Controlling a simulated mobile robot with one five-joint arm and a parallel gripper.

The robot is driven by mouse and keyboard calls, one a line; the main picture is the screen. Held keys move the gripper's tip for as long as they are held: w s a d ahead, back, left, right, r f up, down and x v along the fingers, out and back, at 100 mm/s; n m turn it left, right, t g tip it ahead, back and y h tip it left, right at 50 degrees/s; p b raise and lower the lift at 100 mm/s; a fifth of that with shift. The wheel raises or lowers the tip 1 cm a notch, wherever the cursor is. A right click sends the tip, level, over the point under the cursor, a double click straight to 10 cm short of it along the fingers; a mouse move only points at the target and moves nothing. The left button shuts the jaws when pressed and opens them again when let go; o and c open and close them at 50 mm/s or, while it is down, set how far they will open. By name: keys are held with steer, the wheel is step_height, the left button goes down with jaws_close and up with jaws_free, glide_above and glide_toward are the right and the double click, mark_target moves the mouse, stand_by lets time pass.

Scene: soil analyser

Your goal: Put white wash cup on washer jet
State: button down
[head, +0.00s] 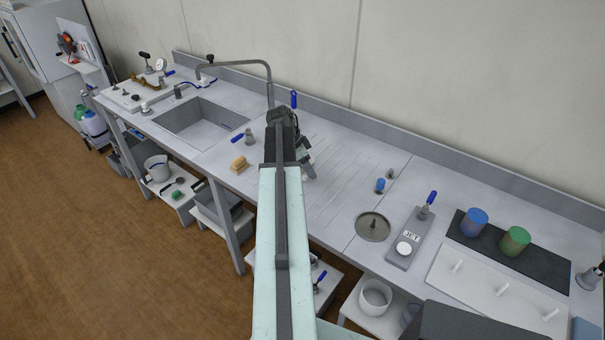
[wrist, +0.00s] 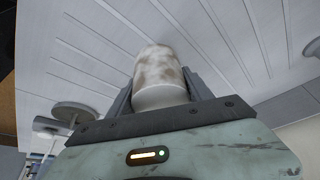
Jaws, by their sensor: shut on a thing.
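The white wash cup (wrist: 162,72), with brown stains on its side, is between the two fingers of my gripper (wrist: 166,92) in the wrist view. The fingers are shut on it, over the grooved drainboard. In the head view my gripper (head: 304,158) is over the left part of the drainboard, mostly hidden behind my arm. The washer jet, a round grey dish with a small upright nozzle (head: 373,226), is to the right of my gripper, near the counter's front edge. A grey plate labelled JET (head: 408,242), with a white round button and a blue-handled lever, stands beside it.
Blue (head: 474,222) and green (head: 515,241) cups stand on a dark mat (head: 541,264) at the right. A white board with pegs (head: 490,287) lies before it. A small blue-topped fitting (head: 380,186) stands behind the dish. The sink (head: 200,124) and a sponge (head: 239,164) are left.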

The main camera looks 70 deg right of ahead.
mark_target(308, 182)
step_height(308, 182, down, 4)
steer(key=b, duration=0.3)
steer(key=shift+s+b, duration=0.1)
steer(key=shift+b, duration=0.25)
steer(key=shift+w+r, duration=0.2)
steer(key=shift+r, duration=0.05)
steer(key=shift+a+f, duration=0.1)
steer(key=shift+f, duration=0.1)
steer(key=shift+c, duration=2.2)
jaws_free()
steer(key=shift+r, duration=0.15)
steer(key=shift+r+p, duration=0.3)
steer(key=shift+p, duration=0.2)
steer(key=p+v, duration=1)
steer(key=v, duration=0.1)
steer(key=shift+w+r+p, duration=0.15)
steer(key=shift+r+p, duration=0.05)
steer(key=shift+p, duration=0.1)
